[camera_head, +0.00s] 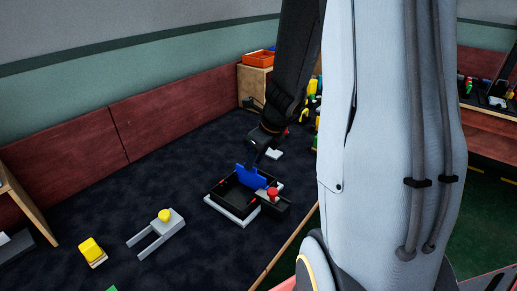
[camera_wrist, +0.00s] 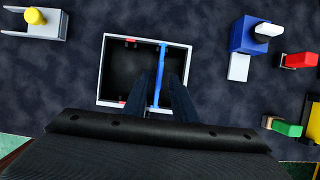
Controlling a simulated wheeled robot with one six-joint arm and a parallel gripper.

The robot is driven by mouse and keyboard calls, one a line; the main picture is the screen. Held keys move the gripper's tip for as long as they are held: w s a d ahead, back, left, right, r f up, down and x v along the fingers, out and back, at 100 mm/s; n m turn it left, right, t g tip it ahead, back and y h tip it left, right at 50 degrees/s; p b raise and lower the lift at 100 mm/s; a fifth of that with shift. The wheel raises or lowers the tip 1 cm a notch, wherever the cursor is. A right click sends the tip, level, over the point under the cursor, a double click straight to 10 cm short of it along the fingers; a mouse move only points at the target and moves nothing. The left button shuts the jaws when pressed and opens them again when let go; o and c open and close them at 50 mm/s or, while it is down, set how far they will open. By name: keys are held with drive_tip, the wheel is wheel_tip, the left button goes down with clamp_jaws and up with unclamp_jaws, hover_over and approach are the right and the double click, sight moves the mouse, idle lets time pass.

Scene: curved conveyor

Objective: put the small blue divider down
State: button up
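The small blue divider (camera_head: 252,176) stands upright in the black box with a pale rim (camera_head: 231,213), its upper part showing above the walls. In the wrist view the divider (camera_wrist: 162,62) runs across the box (camera_wrist: 104,72), right of its middle. My gripper (camera_head: 259,155) is over the box at the divider. In the wrist view the fingers of my gripper (camera_wrist: 160,82) lie on either side of the divider, with a narrow gap visible on each side. The gripper looks open around it. The divider's lower edge is hidden in the head view.
A dark block with a red knob (camera_head: 273,193) is beside the box. A grey fork-shaped piece with a yellow knob (camera_head: 157,234) and a yellow block (camera_head: 91,249) lie to the left. A blue block (camera_wrist: 245,36) lies right of the box in the wrist view. Dark floor between them is clear.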

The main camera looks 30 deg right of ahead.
drive_tip(key=v, duration=0.3)
drive_tip(key=shift+r+p, duration=0.1)
drive_tip(key=shift+p, duration=0.25)
drive_tip(key=shift+s+a+r+n, duration=0.15)
drive_tip(key=shift+n, duration=0.15)
drive_tip(key=s+a+n+g, duration=0.1)
drive_tip(key=s+a+n, duration=0.3)
drive_tip(key=n, duration=0.6)
drive_tip(key=s+a+n+g+h, duration=0.1)
drive_tip(key=s+a+n, duration=0.3)
drive_tip(key=n, duration=0.6)
drive_tip(key=s+a+r+n+g, duration=0.1)
drive_tip(key=s+a+n, duration=0.3)
drive_tip(key=n, duration=0.7)
drive_tip(key=shift+s+a+g+h, duration=0.3)
drive_tip(key=shift+s+h, duration=0.1)
drive_tip(key=shift+s, duration=0.4)
